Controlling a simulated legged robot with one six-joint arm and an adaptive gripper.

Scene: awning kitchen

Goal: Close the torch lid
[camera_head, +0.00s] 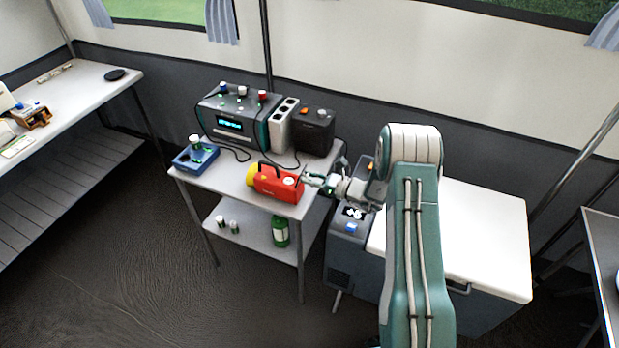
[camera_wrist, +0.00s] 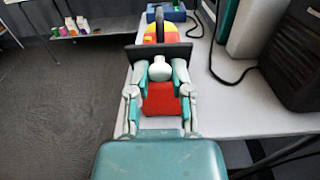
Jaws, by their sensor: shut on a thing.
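The red torch (camera_head: 277,184) with a yellow head lies on the small grey table, its black handle on top. In the wrist view the torch's red body (camera_wrist: 160,100) shows beneath and between the fingers. A dark flat plate (camera_wrist: 135,52), which looks like the torch lid, stands across the fingertips. My gripper (camera_head: 312,178) is at the torch's right end, and in the wrist view my gripper (camera_wrist: 160,66) is shut on this lid. A pale round piece shows between the fingers; I cannot tell what it belongs to. The fingers partly hide the lid and the torch's near end.
A blue tray (camera_head: 184,160) holds a green-and-white bottle at the table's left. A dark device (camera_head: 236,125), a white socket strip (camera_head: 279,124) and a black box (camera_head: 313,132) stand behind. Cables lie between them. A white-topped chest (camera_head: 485,240) stands right.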

